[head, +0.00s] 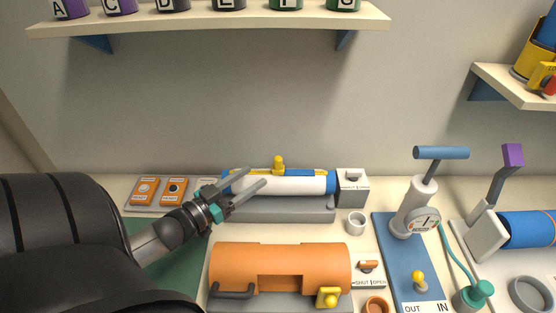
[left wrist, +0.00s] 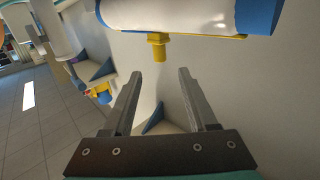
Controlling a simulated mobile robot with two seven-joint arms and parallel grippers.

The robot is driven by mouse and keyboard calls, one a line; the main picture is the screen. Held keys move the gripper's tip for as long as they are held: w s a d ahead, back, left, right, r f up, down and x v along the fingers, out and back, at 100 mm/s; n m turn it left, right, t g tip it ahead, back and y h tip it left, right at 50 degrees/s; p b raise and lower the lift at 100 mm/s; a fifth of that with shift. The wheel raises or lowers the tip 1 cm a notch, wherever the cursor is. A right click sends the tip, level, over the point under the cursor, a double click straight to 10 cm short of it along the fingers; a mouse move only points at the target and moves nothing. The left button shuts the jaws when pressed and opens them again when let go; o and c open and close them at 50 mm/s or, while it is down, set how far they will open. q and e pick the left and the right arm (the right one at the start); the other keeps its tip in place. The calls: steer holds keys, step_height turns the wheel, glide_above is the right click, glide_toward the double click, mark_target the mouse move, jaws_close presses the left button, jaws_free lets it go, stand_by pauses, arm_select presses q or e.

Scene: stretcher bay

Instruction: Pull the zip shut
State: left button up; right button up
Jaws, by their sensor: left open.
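A blue and white roll-shaped bag (head: 300,184) lies in a grey cradle (head: 290,211) at the back of the bench. A yellow zip line (head: 318,172) runs along its top. A yellow zip pull (head: 279,163) stands up from it, left of the middle. In the left wrist view the pull (left wrist: 157,48) hangs from the bag (left wrist: 180,14), beyond the fingertips. My left gripper (head: 256,176) is open and empty, its fingers over the bag's left part, left of the pull and apart from it. My right gripper is out of view.
An orange sleeve (head: 280,262) lies in front. A pump (head: 413,205) stands right. A shelf (head: 210,20) with several labelled pots hangs above. The wall behind the bag is bare.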

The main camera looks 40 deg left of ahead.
mark_target(275, 163)
arm_select(q)
steer(key=w, duration=0.9)
steer(key=shift+w+d, duration=0.4)
steer(key=shift+c, duration=0.3)
jaws_close()
stand_by(0.8)
